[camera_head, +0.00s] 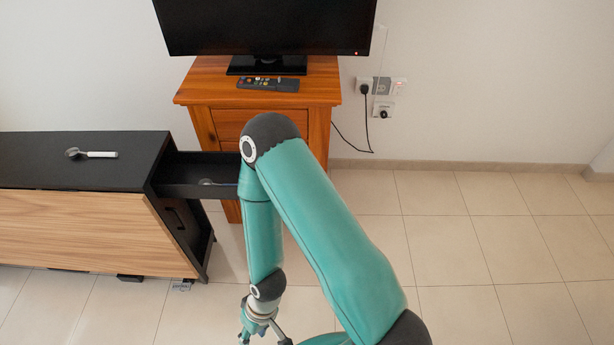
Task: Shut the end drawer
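The end drawer (183,182) is black and stands open, pulled out to the right from the end of a low black and wood cabinet (118,150). A small utensil (209,182) lies inside it, partly hidden by my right arm. The arm crosses in front of the drawer's right end, so its front face is hidden. My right gripper (263,338) hangs below and right of the drawer, apart from it, and is cut off by the bottom edge. I cannot tell whether it is open or shut. My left gripper is not in view.
A spoon (92,154) with a pale handle lies on the cabinet top. A wooden stand (200,91) behind the drawer holds a television (265,25) and a remote (270,84). A second, lower drawer front shows in the cabinet's end. The tiled floor (500,235) at right is clear.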

